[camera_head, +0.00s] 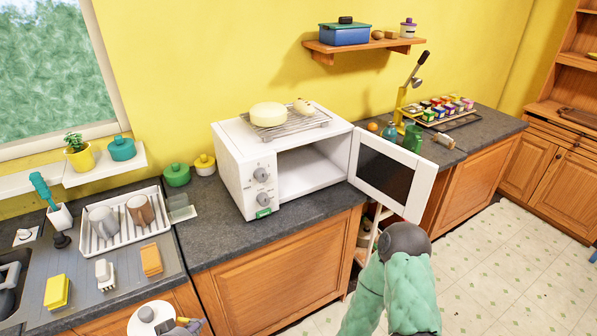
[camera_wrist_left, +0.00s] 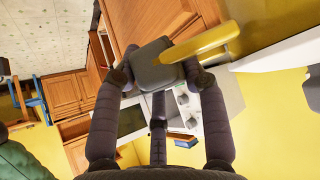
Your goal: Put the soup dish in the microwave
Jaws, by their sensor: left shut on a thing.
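The white microwave (camera_head: 236,176) stands on the dark counter with its door (camera_head: 388,172) swung open to the right. Its cavity (camera_head: 309,170) looks empty. My left gripper (camera_head: 185,326) is at the bottom edge of the head view, in front of the counter and below the microwave. It is shut on a yellow piece (camera_head: 197,326), apparently the soup dish's edge. In the left wrist view, the gripper (camera_wrist_left: 158,70) grips this yellow dish (camera_wrist_left: 215,43) by its edge; most of its shape is hidden. My right gripper is out of view.
A wire rack (camera_head: 296,123) with a cream round thing (camera_head: 268,114) sits on the microwave. Green (camera_head: 176,175) and yellow (camera_head: 205,165) pots stand left of it. A dish rack (camera_head: 125,225) with mugs is farther left. The open door projects beyond the counter edge, near my green-sleeved right arm.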

